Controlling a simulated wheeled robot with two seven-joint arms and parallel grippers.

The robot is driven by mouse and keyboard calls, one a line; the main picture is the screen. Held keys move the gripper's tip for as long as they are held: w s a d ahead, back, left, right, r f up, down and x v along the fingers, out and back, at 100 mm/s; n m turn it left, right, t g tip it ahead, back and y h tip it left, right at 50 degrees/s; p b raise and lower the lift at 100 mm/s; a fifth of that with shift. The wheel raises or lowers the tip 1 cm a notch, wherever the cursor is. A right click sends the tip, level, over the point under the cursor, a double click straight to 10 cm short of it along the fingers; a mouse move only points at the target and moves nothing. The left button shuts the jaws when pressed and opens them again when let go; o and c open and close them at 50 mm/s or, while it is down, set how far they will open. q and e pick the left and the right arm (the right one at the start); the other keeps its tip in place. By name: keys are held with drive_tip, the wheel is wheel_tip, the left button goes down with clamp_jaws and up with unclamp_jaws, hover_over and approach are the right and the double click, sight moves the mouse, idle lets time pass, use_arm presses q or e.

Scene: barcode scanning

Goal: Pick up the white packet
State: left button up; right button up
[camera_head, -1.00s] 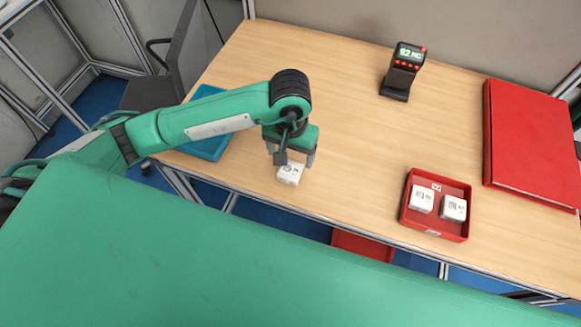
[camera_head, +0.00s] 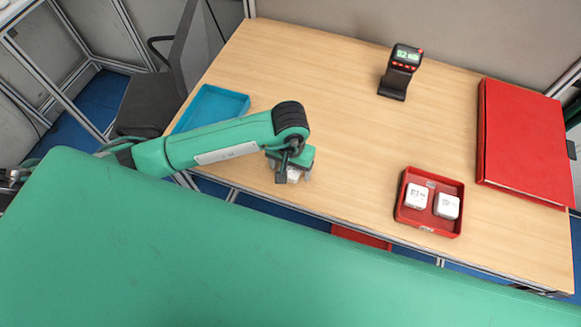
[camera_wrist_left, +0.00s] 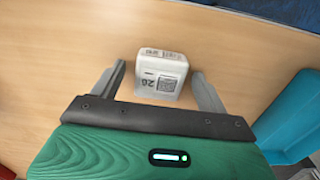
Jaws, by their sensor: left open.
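The white packet (camera_head: 294,175), a small box with printed labels, sits on the table near its front edge, left of the red tray. My left gripper (camera_head: 288,174) is low over it and partly hides it in the head view. In the left wrist view the packet (camera_wrist_left: 161,76) lies between the two open fingers of the left gripper (camera_wrist_left: 159,70), with a visible gap on each side. My right gripper is not in view.
A red tray (camera_head: 429,229) holds two more white packets (camera_head: 416,196) on the right. A blue tray (camera_head: 236,99) lies at the left. The table's middle is clear.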

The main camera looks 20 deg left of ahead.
use_arm(q)
drive_tip(key=c, duration=1.2)
drive_tip(key=shift+o, duration=0.2)
drive_tip(key=shift+r, duration=0.15)
